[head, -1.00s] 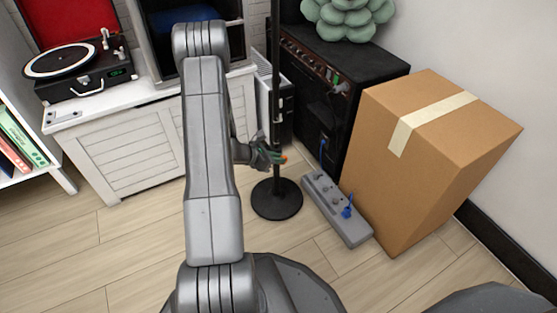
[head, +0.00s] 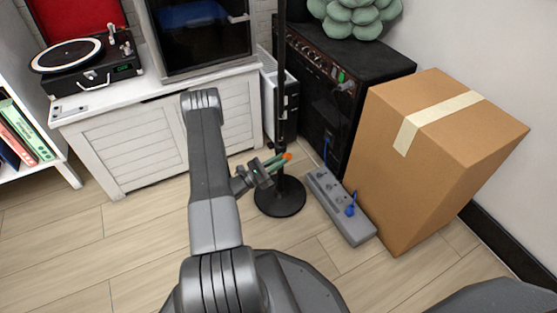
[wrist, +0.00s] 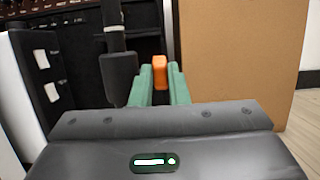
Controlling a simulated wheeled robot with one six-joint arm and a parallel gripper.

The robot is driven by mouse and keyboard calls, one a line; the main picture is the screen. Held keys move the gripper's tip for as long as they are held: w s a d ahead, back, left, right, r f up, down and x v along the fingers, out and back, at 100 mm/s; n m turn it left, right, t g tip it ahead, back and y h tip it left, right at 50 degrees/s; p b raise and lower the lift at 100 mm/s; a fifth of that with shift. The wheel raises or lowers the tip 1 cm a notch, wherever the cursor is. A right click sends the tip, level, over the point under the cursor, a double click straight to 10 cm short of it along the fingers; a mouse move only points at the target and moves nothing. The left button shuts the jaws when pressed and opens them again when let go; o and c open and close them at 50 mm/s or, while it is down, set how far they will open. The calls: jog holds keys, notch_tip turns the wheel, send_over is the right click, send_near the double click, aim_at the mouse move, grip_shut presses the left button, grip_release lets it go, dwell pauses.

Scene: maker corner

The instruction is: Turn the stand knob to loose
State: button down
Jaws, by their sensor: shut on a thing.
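The black stand has a thin upright pole (head: 281,70) on a round black base (head: 280,198) on the floor. The orange knob (head: 288,156) shows beside the lower pole. My gripper (head: 280,160) has green fingers and reaches it from the left. In the wrist view, the orange knob (wrist: 160,72) sits between the fingertips of my gripper (wrist: 160,83), which are shut on it. The dark collar of the stand (wrist: 118,78) is just left of the fingers. The join between knob and pole is not clear, and no loose or tight mark can be read.
A grey power strip (head: 340,207) with a blue plug lies right of the stand base. A large cardboard box (head: 400,190) stands further right. A black amplifier (head: 370,65) is behind the stand. A white cabinet (head: 150,140) with a turntable (head: 90,60) is at left.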

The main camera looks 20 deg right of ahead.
jog(key=shift+f+h, duration=0.3)
jog(key=shift+h, duration=0.5)
jog(key=c, duration=1.7)
grip_release()
